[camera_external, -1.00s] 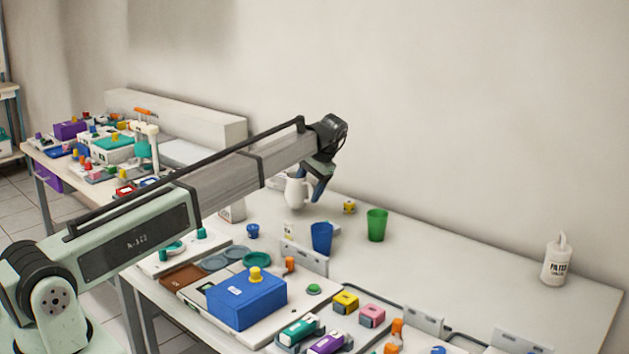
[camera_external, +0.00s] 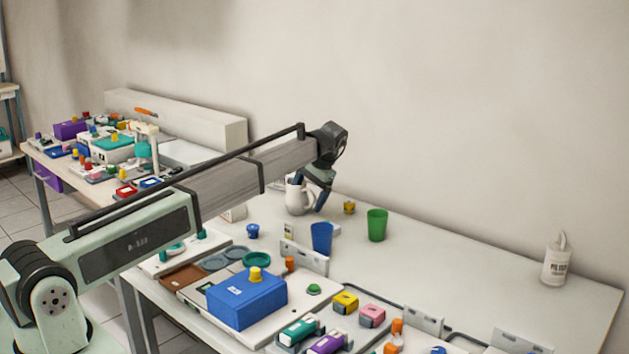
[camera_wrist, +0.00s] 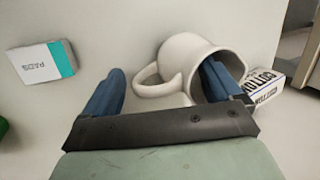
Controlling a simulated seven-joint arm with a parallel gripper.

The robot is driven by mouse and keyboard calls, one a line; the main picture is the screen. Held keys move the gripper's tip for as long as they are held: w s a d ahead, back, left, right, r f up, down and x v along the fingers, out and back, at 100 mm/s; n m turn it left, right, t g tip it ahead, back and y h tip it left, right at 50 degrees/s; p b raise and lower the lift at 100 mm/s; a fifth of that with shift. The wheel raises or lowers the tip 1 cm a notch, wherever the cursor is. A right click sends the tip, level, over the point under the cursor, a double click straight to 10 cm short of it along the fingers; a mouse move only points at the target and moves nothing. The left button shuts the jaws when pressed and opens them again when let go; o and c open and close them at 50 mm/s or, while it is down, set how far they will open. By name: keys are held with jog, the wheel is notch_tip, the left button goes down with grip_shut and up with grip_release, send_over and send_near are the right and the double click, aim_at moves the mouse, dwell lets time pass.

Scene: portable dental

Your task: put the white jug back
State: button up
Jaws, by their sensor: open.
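The white jug (camera_external: 296,198) stands upright on the table near the wall, beyond the blue cup. In the wrist view the jug (camera_wrist: 187,55) lies between and partly behind my fingers, with its handle (camera_wrist: 150,86) toward the left. My gripper (camera_external: 312,192) is at the jug, pointing down. In the wrist view my gripper (camera_wrist: 160,88) is open. Its right finger is over the jug's open mouth and looks to be inside it. Its left finger is outside, left of the handle. The jug's wall and handle are between the fingers, not visibly pinched.
A blue cup (camera_external: 321,238), a green cup (camera_external: 377,225) and a small yellow item (camera_external: 349,207) stand nearby. The table's right part is clear around a FILTER bottle (camera_external: 556,262).

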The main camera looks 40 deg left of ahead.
jog(key=shift+r, duration=0.1)
jog(key=v, duration=0.7)
jog(key=shift+r, duration=0.3)
